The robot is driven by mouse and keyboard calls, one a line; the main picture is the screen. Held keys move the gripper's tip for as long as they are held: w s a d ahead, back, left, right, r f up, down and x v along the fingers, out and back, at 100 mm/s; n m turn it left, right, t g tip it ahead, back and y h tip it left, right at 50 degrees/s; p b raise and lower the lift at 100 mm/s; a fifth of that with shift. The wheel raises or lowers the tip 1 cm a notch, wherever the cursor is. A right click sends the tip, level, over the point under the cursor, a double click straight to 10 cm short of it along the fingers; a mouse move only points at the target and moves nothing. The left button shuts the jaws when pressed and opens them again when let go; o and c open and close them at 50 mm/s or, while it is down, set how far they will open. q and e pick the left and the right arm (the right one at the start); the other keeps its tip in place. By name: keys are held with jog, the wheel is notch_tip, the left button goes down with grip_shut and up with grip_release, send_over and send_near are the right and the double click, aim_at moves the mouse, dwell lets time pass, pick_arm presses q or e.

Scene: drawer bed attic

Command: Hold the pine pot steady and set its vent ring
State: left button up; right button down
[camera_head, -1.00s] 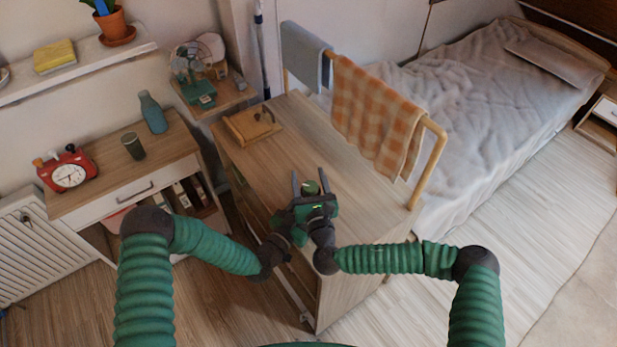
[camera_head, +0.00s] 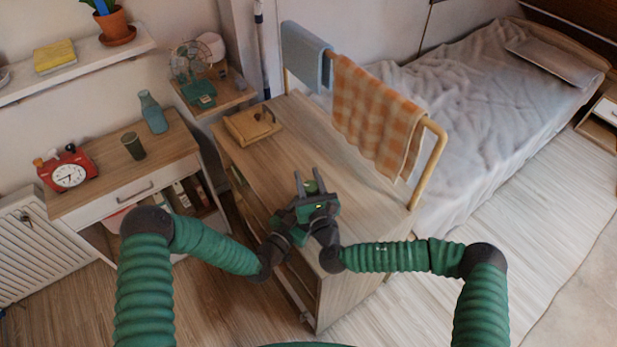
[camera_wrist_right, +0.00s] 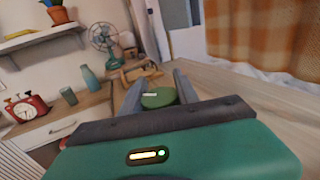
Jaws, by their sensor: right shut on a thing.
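The pine pot shows as a small green round top (camera_head: 311,187) on the wooden trolley top (camera_head: 275,165), between the fingers of my right gripper (camera_head: 308,177). In the right wrist view its dark green top (camera_wrist_right: 158,98) carries a small pale mark, and the fingers sit on both sides of it. My right gripper is shut on the pot. I cannot make out a separate vent ring, and the pot's lower part is hidden. My left gripper (camera_head: 290,232) is close beside the right one, at the trolley's near edge; its fingers are hidden.
A rail along the right side holds an orange checked towel (camera_head: 372,120) and a grey-blue cloth (camera_head: 306,57). A desk at left carries a red clock (camera_head: 69,173), a dark cup (camera_head: 133,146) and a blue bottle (camera_head: 152,112).

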jog(key=shift+s+a+r+n+g+y, duration=0.1)
jog(key=shift+s+a+n+g+y, duration=0.25)
jog(key=shift+n+g+y, duration=1.9)
jog(key=shift+s+a+n+g+y, duration=0.3)
jog(key=shift+n+g+y, duration=1.75)
jog(key=shift+g, duration=0.35)
jog(key=shift+s+a+r+n+g+y, duration=0.1)
jog(key=shift+s+a+n+g+y, duration=0.25)
jog(key=shift+n+g+y, duration=1.9)
jog(key=shift+s+f+g, duration=0.1)
jog(key=shift+g, duration=0.3)
jog(key=c, duration=0.9)
grip_release()
jog(key=shift+s, duration=0.1)
jog(key=s+d, duration=0.2)
jog(key=d, duration=1)
jog(key=shift+f, duration=0.15)
